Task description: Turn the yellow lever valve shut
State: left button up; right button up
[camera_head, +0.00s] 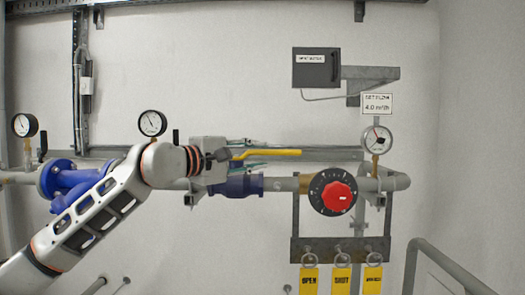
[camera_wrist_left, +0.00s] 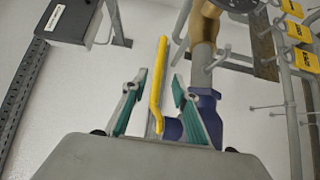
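The yellow lever (camera_head: 268,153) runs level to the right in the head view, along the line of the pipe and a little above it. Its valve body (camera_head: 240,185) is dark blue, and the near end of the lever is hidden by my gripper. My left gripper (camera_head: 226,155) is at the lever's left end. In the left wrist view the lever (camera_wrist_left: 157,85) stands between the two teal-padded fingers of the gripper (camera_wrist_left: 155,92), with gaps on both sides. The fingers are open. My right gripper is not in view.
A black dial with a red knob (camera_head: 340,196) sits on the pipe to the right, near a gauge (camera_head: 377,139). Yellow tags (camera_head: 340,280) hang below. A dark grey box (camera_head: 316,68) is on the wall above. A grey railing (camera_head: 445,264) stands at lower right.

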aim_at(273, 153)
pick_arm(q)
jog(key=p+x, duration=0.1)
jog(key=x, duration=0.6)
jog(key=shift+s+d+r+p, duration=0.1)
jog(key=shift+s+d+p, duration=0.15)
jog(key=shift+p, duration=0.15)
jog(key=shift+w, duration=0.15)
grip_shut()
